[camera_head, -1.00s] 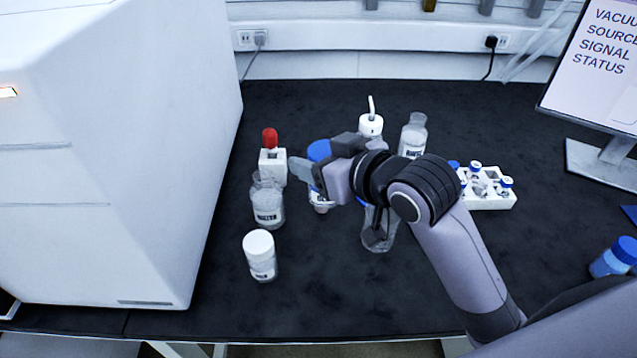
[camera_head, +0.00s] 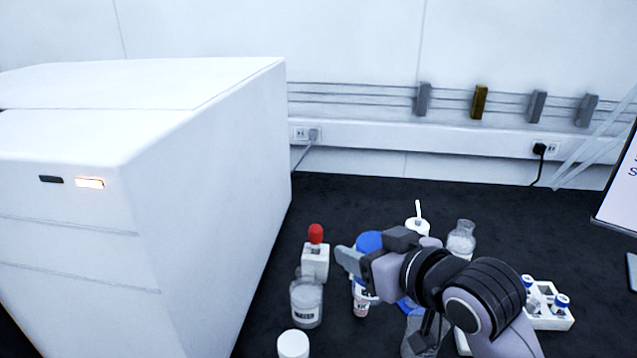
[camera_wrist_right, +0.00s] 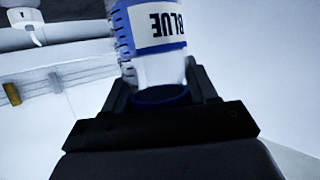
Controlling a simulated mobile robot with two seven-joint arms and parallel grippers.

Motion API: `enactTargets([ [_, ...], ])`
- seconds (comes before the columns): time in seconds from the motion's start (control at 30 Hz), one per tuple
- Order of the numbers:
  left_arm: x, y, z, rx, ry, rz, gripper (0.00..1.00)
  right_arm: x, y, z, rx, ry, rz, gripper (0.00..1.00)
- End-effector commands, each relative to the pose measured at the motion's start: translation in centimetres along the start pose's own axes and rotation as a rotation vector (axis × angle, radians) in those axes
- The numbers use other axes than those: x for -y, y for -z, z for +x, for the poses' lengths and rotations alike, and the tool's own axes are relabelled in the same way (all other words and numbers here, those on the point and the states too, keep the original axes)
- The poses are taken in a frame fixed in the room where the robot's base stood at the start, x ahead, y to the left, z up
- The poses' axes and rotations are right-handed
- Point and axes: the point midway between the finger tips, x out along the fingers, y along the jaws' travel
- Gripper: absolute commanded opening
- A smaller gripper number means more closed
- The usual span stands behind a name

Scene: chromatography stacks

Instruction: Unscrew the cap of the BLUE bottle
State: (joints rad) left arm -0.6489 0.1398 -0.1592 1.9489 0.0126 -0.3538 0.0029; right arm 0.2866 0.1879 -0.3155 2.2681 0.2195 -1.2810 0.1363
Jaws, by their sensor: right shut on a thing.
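The blue bottle has a large blue cap (camera_head: 369,242), partly hidden behind my gripper in the head view. Its label (camera_head: 364,289) shows below the gripper. In the right wrist view the clear bottle (camera_wrist_right: 160,68) shows with its "BLUE" label upside down. The blue cap (camera_wrist_right: 160,94) sits between the fingers. My right gripper (camera_wrist_right: 160,90) is shut on the cap, one finger on each side; in the head view the right gripper (camera_head: 368,256) reaches in from the right. I cannot tell whether the cap has turned. My left gripper is out of view.
A red-capped bottle (camera_head: 316,254) and a clear bottle (camera_head: 307,303) stand close left of the gripper. A white-capped jar (camera_head: 293,345) is in front. Another clear bottle (camera_head: 461,240) and a white vial rack (camera_head: 548,318) stand right. A large white instrument (camera_head: 215,200) bounds the left.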

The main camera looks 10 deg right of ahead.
Motion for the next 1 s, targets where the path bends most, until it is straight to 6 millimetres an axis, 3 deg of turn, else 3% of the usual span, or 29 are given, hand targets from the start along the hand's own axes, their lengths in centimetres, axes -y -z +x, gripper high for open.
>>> enactTargets([
  [0.27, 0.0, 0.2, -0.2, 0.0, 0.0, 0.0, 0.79, -1.9, -4.1, -0.9, 0.004, -0.118, 0.082, 0.03],
  [0.6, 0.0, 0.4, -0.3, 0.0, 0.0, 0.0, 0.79, -4.7, -9.8, -3.8, 0.002, -0.308, 0.143, 0.03],
  [1.0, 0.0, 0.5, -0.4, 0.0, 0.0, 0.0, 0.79, -5.2, -10.9, -4.8, -0.003, -0.349, 0.143, 0.03],
])
